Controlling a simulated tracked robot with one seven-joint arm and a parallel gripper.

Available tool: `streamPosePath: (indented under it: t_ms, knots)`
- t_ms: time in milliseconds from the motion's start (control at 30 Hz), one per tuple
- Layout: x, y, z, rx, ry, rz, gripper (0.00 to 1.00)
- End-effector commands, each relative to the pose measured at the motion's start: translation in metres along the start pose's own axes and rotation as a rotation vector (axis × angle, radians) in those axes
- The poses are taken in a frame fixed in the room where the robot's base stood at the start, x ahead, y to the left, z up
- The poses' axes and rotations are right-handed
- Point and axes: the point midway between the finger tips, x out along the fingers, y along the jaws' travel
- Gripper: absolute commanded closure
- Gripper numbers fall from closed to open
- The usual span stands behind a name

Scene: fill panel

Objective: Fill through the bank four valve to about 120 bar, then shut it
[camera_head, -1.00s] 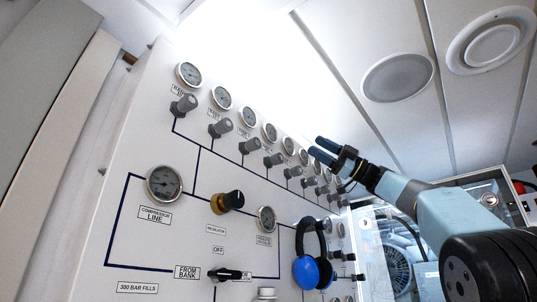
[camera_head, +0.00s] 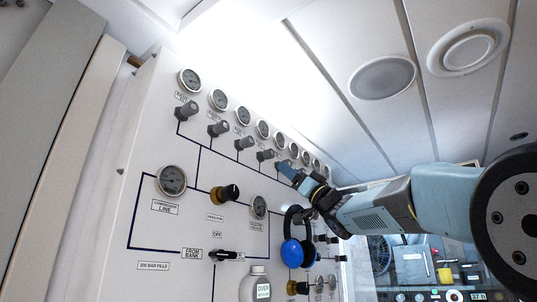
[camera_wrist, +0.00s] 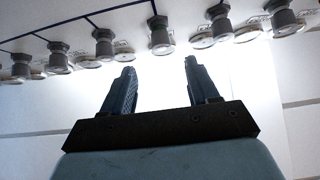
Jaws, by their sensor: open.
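A row of grey valve knobs runs along the white panel under round gauges. The labels are too small to read, so I cannot confirm bank four by its label. The fourth knob from the left (camera_head: 267,154) has a gauge (camera_head: 263,130) above it. My gripper (camera_head: 289,172) is open and empty, close to the row just right of that knob, covering part of the panel. In the wrist view, my open gripper (camera_wrist: 160,68) points at the row. One grey knob (camera_wrist: 160,36) lies beyond the gap between the fingers, apart from them. Gauge needles are not readable.
Blue headphones (camera_head: 300,252) hang on the panel below my gripper. A black-and-gold regulator knob (camera_head: 226,192), a black lever (camera_head: 226,255) and a white bottle (camera_head: 256,284) are lower left. Neighbouring knobs stand close on both sides. Space above the row is free.

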Motion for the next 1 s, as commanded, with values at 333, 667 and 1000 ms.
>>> streamPosePath:
  t_ms: [333,667,1000]
  knots:
    - [0.058,0.001,0.0,-0.002,0.001,-0.001,0.41]
    - [0.103,0.003,-0.002,-0.005,0.002,0.001,0.41]
    - [0.12,0.003,-0.002,-0.006,0.001,0.002,0.41]
